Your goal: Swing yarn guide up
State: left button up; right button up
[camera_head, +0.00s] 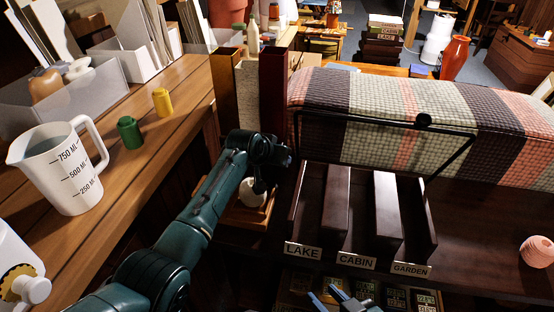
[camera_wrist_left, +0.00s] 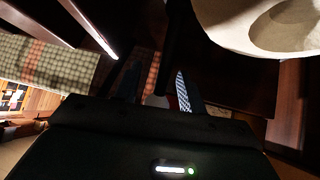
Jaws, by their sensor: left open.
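A thin black wire frame with a round black knob (camera_head: 423,120), which looks like the yarn guide, lies across the front of the checked blanket roll (camera_head: 395,97). My left arm reaches in from the left to the tray's left side; its fingers are hidden in the head view. In the left wrist view my left gripper (camera_wrist_left: 158,85) is open, its dark fingers apart with nothing clearly between them. A cream rounded thing (camera_wrist_left: 262,25) is close to it at upper right. My right gripper (camera_head: 333,297) is at the bottom edge, blue fingertips apart, below the labelled tray and away from the knob.
A dark tray (camera_head: 304,204) has slots labelled LAKE, CABIN and GARDEN. A pale round thing (camera_head: 250,190) sits by my left wrist. A pink ball (camera_head: 537,251) lies at right.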

pick_arm(q)
jog(key=shift+w+d+f, duration=0.1)
jog(key=shift+c, duration=0.4)
grip_shut()
